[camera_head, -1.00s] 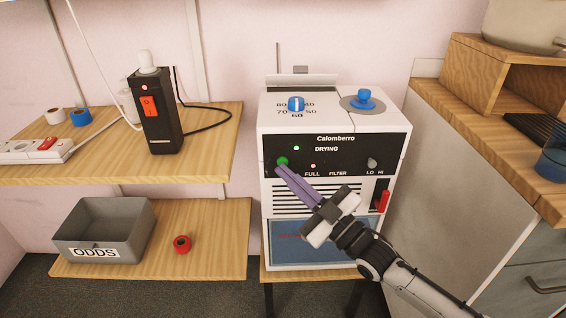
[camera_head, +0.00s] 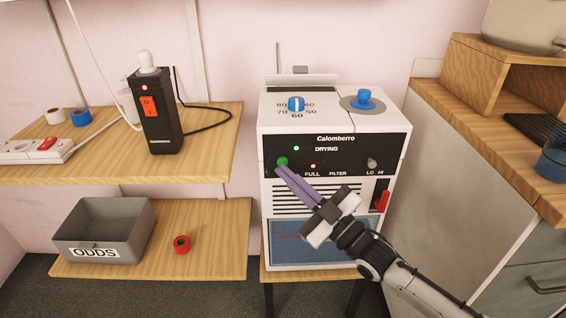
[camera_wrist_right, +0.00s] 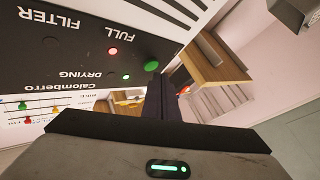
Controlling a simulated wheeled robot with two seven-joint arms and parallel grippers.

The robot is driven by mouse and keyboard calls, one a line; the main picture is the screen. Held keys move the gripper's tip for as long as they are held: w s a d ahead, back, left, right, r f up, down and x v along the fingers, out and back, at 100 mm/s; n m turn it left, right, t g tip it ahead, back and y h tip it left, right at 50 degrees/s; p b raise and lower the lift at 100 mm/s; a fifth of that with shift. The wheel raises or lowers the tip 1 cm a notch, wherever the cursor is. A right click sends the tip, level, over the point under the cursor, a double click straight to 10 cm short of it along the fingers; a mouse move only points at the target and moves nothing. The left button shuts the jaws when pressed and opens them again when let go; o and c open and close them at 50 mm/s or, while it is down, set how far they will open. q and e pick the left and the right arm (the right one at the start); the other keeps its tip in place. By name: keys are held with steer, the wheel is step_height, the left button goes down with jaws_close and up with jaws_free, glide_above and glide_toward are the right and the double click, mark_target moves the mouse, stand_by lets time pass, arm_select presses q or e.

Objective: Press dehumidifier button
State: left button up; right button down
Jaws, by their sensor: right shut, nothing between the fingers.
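The white dehumidifier (camera_head: 275,200), marked Calomberro, stands on a small stand with its black control panel (camera_head: 335,150) facing me. A round green button (camera_head: 282,161) is at the panel's left; it also shows in the right wrist view (camera_wrist_right: 151,66). A green light (camera_head: 296,148) by DRYING and a red light (camera_head: 313,166) by FULL are lit. My right gripper (camera_head: 281,169) is shut and empty, its purple fingertips at the lower edge of the green button. Whether they touch it I cannot tell. My left gripper is out of view.
A cabinet (camera_head: 450,170) stands close on the right.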

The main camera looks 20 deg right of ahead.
steer(key=shift+w, duration=0.15)
stand_by(0.3)
steer(key=shift+w+d, duration=0.1)
steer(key=shift+w, duration=0.2)
stand_by(0.4)
steer(key=shift+s+p, duration=0.3)
steer(key=shift+s, duration=0.15)
steer(key=s+a+p, duration=0.2)
steer(key=s+p, duration=0.2)
steer(key=s, duration=0.1)
steer(key=shift+s, duration=0.4)
